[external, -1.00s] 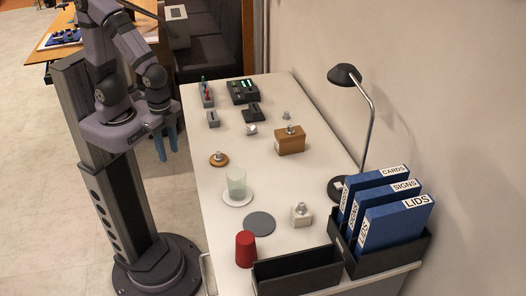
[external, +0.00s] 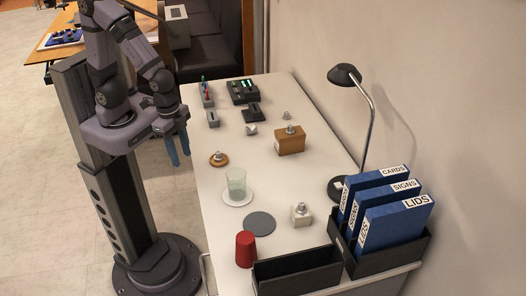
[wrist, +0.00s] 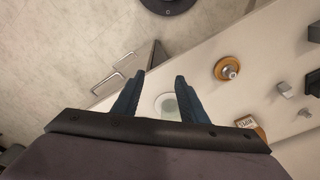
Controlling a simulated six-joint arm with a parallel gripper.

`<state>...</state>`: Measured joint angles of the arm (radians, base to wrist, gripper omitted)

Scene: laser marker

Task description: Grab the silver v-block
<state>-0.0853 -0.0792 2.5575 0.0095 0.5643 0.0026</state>
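A small silver block, which looks like the v-block (external: 251,130), sits on the white table between a dark device and the wooden box. It also seems to show at the right of the wrist view (wrist: 284,88); its groove is too small to make out clearly. My gripper (external: 180,150) has blue fingers and hangs over the table's left edge, well to the left of the block and above the table. In the wrist view my gripper (wrist: 159,78) has its fingers apart with nothing held between them.
A grey slotted block (external: 213,119), a black stand (external: 253,112) and a wooden box (external: 290,144) stand near the silver block.

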